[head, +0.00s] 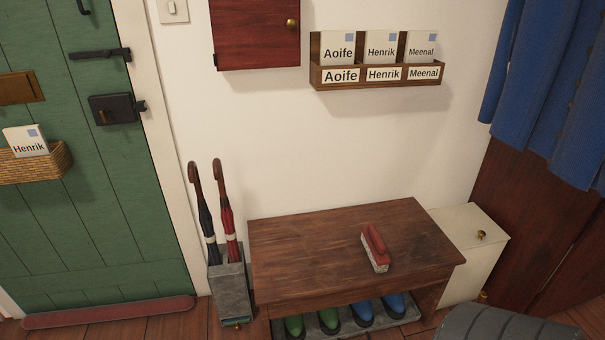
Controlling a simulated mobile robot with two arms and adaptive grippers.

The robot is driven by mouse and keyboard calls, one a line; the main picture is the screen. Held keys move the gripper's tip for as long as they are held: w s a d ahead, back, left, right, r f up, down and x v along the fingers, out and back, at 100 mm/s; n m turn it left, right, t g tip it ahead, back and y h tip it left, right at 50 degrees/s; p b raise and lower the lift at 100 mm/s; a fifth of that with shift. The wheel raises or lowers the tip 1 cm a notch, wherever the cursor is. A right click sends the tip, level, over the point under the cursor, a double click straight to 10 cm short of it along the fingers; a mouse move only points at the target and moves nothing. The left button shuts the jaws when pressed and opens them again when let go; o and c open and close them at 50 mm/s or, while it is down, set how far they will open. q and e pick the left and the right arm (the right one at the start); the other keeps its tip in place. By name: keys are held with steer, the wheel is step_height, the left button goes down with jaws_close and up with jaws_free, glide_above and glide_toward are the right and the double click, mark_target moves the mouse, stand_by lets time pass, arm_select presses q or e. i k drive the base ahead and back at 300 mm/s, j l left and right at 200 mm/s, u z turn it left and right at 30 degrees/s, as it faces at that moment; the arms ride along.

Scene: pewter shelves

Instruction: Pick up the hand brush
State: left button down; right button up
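The hand brush (375,247) has a red top and pale bristles. It lies on the right half of the dark wooden bench (300,253), bristles down, its long side running from back to front. Nothing touches it apart from the bench top. Neither of my grippers is in the head view.
Boots (392,305) stand on a tray under the bench. An umbrella stand (230,285) with two umbrellas is at the bench's left, a cream cabinet (480,250) at its right. A wooden letter rack (376,80) hangs above. The rest of the bench top is clear.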

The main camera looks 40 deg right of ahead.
mark_target(372, 242)
steer(key=z, duration=1.9)
